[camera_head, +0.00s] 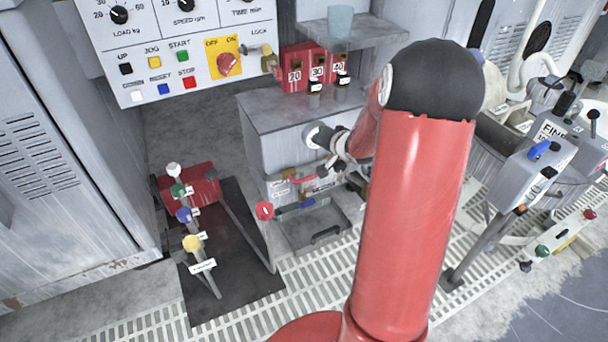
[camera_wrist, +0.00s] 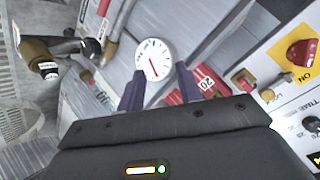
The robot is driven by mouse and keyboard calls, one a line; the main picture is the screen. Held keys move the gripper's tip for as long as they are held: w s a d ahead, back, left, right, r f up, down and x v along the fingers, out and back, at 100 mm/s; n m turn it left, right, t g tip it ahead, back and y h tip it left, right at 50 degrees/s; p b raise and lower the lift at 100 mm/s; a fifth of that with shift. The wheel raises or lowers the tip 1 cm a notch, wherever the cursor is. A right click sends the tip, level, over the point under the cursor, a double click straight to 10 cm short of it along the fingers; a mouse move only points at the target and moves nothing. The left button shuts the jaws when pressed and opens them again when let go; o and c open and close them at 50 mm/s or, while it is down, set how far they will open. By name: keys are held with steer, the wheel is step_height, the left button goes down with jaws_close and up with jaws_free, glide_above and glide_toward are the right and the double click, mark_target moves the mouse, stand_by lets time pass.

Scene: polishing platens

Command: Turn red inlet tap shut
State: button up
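A red lever handle (camera_head: 303,179), which looks like the red inlet tap, shows on the low front of the grey cabinet beside brass fittings in the head view. My arm and gripper crowd it and part of the fittings is hidden. My gripper (camera_head: 326,167) is small and partly hidden there, close to the cabinet front. In the wrist view my gripper (camera_wrist: 160,88) has its two dark purple fingers well apart with nothing between them. A round white gauge (camera_wrist: 154,58) shows beyond the fingertips. I cannot tell whether any finger touches the tap.
A grey tray (camera_head: 310,238) lies beneath. Coloured-knob levers (camera_head: 192,243) stand left; a control panel (camera_head: 148,85) is above.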

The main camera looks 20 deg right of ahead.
mark_target(311, 177)
step_height(311, 177, down, 16)
steer(key=s+d+m+t+y+b, duration=0.2)
steer(key=m+t+y+b, duration=0.1)
steer(key=m+y, duration=0.3)
steer(key=shift+y, duration=0.5)
steer(key=b+x, duration=0.1)
steer(key=x, duration=0.6)
steer(key=shift+w+a, duration=0.15)
steer(key=shift+w, duration=0.15)
jaws_close()
steer(key=shift+n, duration=0.3)
